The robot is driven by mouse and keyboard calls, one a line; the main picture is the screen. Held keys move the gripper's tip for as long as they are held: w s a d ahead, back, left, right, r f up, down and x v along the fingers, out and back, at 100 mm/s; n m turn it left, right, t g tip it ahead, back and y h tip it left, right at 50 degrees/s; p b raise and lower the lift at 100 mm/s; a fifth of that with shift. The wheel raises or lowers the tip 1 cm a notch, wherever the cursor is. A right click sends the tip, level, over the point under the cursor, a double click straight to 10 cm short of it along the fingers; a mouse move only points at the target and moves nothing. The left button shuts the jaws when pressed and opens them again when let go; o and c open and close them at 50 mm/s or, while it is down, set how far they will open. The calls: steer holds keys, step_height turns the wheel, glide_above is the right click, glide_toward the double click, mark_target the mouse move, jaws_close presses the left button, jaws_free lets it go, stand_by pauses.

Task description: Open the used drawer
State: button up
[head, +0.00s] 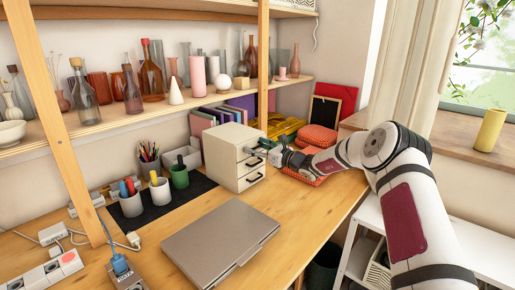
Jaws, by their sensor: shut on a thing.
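A small cream drawer unit (222,158) stands on the wooden desk, near its middle. Two dark handles show on its front, a middle one (253,162) and a lower one (254,178). My gripper (263,149) is at the upper part of the front, reaching in from the right. It is shut on what looks like the top drawer's handle, which the fingers hide. The middle and lower drawers look closed. Whether the top drawer stands out from the unit is too small to tell. I cannot see a label for "used".
A grey closed laptop (220,243) lies in front of the unit. Pen cups (160,191) stand on a dark mat to the left. Red-orange cases (318,135) lie behind my arm. A shelf of bottles (130,118) hangs above. Open desk lies right of the laptop.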

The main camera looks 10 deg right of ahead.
steer(key=p+v, duration=0.6)
steer(key=v, duration=0.8)
steer(key=shift+w+d, duration=0.2)
steer(key=shift+d, duration=0.05)
steer(key=o, duration=1.4)
steer(key=v, duration=1.1)
steer(key=shift+s, duration=0.45)
